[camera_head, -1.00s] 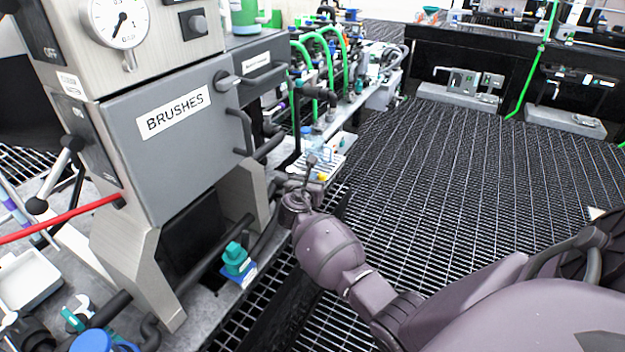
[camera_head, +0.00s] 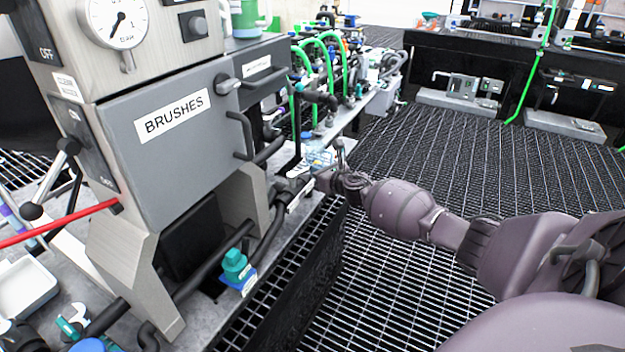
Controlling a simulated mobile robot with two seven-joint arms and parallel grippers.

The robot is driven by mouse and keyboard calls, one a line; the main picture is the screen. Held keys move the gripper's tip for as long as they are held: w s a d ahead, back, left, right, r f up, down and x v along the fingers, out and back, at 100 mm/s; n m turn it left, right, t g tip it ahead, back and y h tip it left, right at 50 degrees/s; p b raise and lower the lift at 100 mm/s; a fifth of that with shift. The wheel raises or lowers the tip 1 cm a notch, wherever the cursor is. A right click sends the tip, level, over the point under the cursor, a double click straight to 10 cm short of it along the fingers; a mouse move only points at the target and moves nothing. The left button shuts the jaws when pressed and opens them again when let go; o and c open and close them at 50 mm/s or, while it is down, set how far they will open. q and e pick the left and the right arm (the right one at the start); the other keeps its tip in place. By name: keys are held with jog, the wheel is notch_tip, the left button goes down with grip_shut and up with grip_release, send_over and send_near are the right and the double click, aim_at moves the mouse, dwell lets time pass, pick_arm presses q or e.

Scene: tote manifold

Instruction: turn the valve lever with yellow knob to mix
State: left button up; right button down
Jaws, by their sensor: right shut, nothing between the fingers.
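My right gripper (camera_head: 300,186) reaches in from the right, past the corner of the grey BRUSHES cabinet, at the edge of the bench. Its fingers are shut with nothing between them, close to dark pipes; I cannot tell whether they touch anything. I cannot make out a valve lever with a yellow knob now; it may be hidden by the gripper or the cabinet. My left gripper is not in view.
The BRUSHES cabinet (camera_head: 165,145) with a pressure gauge (camera_head: 116,20) above fills the left. A teal valve (camera_head: 236,265) on a blue base sits in front of it. A red bar (camera_head: 60,222) crosses the left edge. The grated floor (camera_head: 440,165) is open at right.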

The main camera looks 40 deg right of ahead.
jog(key=w+n+y+b, duration=0.2)
jog(key=y+b, duration=0.1)
jog(key=n+y+b, duration=0.1)
jog(key=shift+w+d+f+g+b, duration=0.2)
jog(key=shift+w+d+g+b, duration=0.1)
jog(key=shift+w, duration=0.1)
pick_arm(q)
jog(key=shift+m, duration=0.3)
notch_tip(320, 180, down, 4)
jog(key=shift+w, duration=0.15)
pick_arm(e)
jog(key=shift+r, duration=0.15)
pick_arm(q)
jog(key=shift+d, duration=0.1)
pick_arm(e)
jog(key=shift+w+r, duration=0.1)
jog(key=shift+r, duration=0.05)
